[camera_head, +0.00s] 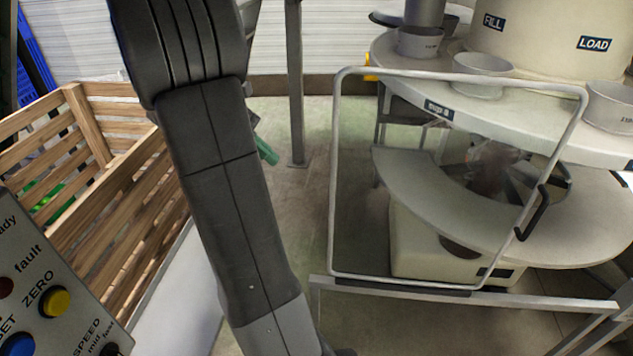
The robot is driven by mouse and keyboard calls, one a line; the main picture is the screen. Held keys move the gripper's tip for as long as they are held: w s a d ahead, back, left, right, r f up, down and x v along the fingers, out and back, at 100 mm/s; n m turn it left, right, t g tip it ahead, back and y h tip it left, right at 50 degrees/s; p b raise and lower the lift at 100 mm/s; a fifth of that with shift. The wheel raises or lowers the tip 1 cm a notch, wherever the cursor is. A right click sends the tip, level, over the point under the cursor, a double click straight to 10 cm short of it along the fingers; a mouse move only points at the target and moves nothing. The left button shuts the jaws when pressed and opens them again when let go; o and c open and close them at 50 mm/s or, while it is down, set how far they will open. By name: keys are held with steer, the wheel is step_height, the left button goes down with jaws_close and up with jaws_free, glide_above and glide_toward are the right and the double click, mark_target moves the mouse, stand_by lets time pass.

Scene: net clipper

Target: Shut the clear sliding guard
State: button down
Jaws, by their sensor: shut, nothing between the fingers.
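The clear sliding guard (334,180) is a see-through panel in a pale rounded metal frame, right of centre. A black handle (533,213) is on its right edge. Its bottom edge stands at a grey metal rail (550,298). Through the panel I see part of the machine's round table and its lower curved plate (410,185). To the right of the handle, part of the machine shows with no panel in front. My arm runs down the left-centre of the view, left of the guard. My gripper is out of the picture below, so its distance to the handle cannot be seen.
A slatted wooden crate (120,195) stands at the left. A control panel (45,290) with coloured buttons is at the lower left. Metal cups (483,75) sit on the upper round table (560,140). A post (294,90) stands behind. Bare floor lies between arm and guard.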

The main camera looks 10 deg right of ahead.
mark_target(481, 161)
steer(key=d+r+p+x, duration=0.2)
steer(key=x, duration=1)
steer(key=shift+s+d+f, duration=0.2)
steer(key=shift+s, duration=0.15)
steer(key=shift+d, duration=0.1)
steer(key=s+d, duration=0.4)
steer(key=d, duration=1)
steer(key=s+d, duration=0.4)
steer(key=d, duration=0.9)
steer(key=s+d, duration=0.4)
steer(key=d, duration=1)
steer(key=shift+d+r, duration=0.15)
steer(key=shift+d, duration=0.15)
steer(key=shift+r, duration=0.1)
steer(key=shift+w+a+r+b, duration=0.2)
steer(key=shift+a+r+b, duration=0.15)
steer(key=shift+r, duration=0.2)
steer(key=v, duration=1.2)
steer(key=shift+a+f+b, duration=0.15)
steer(key=shift+a+b, duration=0.25)
steer(key=shift+a, duration=0.05)
